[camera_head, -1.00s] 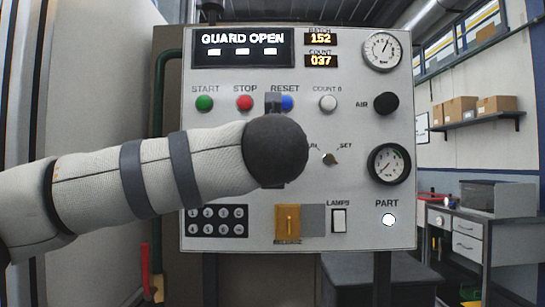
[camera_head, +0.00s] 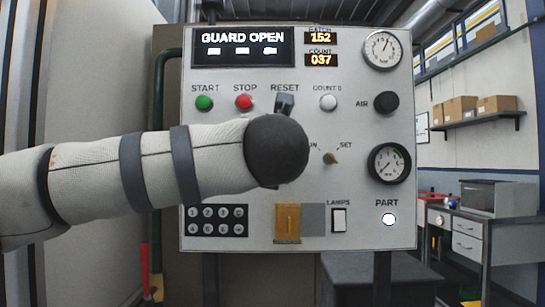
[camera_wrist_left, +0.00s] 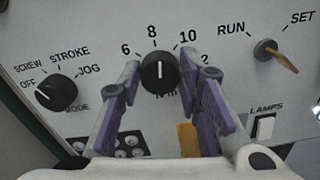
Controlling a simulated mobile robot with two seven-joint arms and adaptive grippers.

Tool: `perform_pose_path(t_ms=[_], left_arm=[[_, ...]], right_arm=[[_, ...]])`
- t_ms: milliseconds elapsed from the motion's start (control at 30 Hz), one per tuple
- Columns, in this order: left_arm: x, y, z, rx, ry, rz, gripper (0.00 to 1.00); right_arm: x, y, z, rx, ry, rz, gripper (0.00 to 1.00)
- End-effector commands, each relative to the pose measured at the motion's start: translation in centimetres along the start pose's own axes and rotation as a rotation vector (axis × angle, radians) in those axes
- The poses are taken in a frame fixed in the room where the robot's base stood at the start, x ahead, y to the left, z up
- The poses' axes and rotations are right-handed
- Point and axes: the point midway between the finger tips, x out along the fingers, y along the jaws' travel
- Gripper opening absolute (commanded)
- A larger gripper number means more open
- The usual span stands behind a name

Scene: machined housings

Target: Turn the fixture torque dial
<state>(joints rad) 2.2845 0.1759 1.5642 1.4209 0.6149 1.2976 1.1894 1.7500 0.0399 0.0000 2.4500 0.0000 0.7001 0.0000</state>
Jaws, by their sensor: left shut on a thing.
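The torque dial (camera_wrist_left: 158,73) is a round black knob with a white pointer line, on a scale reading 6, 8, 10 and 12. Its line points close to the 8. My left gripper (camera_wrist_left: 160,68) is shut on the dial, one purple-padded finger on each side of it. In the head view my left arm hides the dial, and only a dark piece of the gripper (camera_head: 284,104) shows above the wrist, tilted to the right. My right gripper is not in view.
On the light panel (camera_head: 350,75), the RUN/SET switch (camera_wrist_left: 275,53) lies right of the dial and the MODE knob (camera_wrist_left: 56,93) left. The LAMPS switch (camera_head: 339,220) and a yellow key plate (camera_head: 287,222) sit below. The dark piece covers the RESET button.

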Motion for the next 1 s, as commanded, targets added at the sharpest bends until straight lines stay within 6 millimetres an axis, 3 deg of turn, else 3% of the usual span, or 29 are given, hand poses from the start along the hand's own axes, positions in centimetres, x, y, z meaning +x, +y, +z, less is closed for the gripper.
perform_pose_path(t_ms=[1000], left_arm=[[-0.06, -0.27, 0.02, 0.959, -0.003, 0.003, 0.04]], right_arm=[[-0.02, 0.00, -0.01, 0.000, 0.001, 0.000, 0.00]])
